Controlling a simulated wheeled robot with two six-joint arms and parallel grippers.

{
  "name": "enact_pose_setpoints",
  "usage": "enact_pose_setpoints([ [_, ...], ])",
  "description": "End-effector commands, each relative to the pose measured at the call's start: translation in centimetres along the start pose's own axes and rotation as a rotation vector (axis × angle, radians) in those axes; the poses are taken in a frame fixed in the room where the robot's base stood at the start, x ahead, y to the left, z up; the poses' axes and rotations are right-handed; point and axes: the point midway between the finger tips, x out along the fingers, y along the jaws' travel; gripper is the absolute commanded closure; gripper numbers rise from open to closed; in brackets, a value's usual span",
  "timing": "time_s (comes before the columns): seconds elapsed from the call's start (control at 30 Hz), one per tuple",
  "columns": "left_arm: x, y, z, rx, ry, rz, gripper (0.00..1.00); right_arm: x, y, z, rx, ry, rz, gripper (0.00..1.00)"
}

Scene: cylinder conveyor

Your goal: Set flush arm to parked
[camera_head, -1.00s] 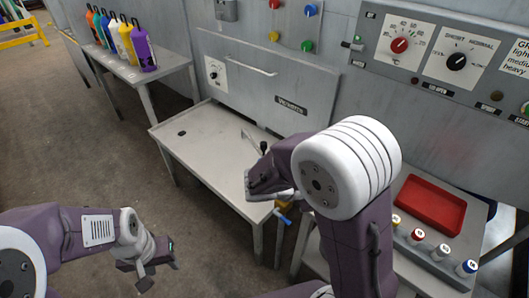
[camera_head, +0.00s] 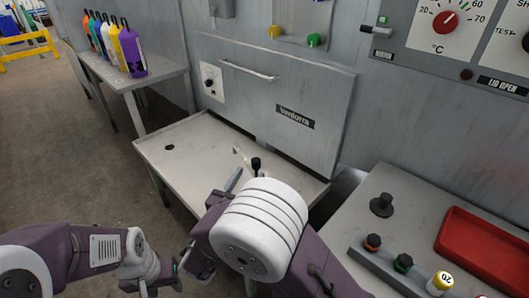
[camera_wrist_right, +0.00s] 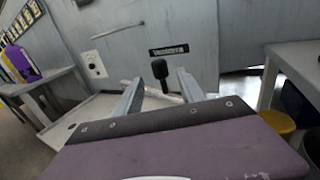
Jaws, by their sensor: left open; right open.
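The flush arm, a pale lever with a black knob (camera_head: 256,163), stands over the grey sink table (camera_head: 185,140) below the Verdorra panel. In the right wrist view the knob (camera_wrist_right: 160,70) shows upright, beyond and between the open fingers of my right gripper (camera_wrist_right: 158,88). I cannot tell whether the fingers touch the lever. In the head view my right gripper (camera_head: 236,180) is just left of the knob, partly hidden by my own white wrist link. My left gripper (camera_head: 178,272) is open and empty, low in front of the table.
A side table with several coloured bottles (camera_head: 131,52) stands at the left. At the right, a bench holds a red tray (camera_head: 485,250), a black knob (camera_head: 382,204) and a rack of capped vials (camera_head: 404,262). A panel with a handle (camera_head: 249,71) rises behind the sink table.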

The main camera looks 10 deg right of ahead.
Motion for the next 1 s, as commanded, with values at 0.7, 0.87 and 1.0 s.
enact_pose_setpoints([
  [0.7,2.0,0.0,0.2,0.0,0.0,0.0,0.54,9.2,-0.1,0.0,0.001,0.001,-0.002,0.54],
  [0.87,2.0,0.0,0.2,0.0,0.0,0.0,0.54,9.1,-0.1,0.0,0.001,0.001,-0.002,0.56],
  [1.0,2.0,0.0,0.2,0.0,0.0,0.0,0.54,9.1,-0.1,0.0,0.001,0.001,-0.002,0.95],
])
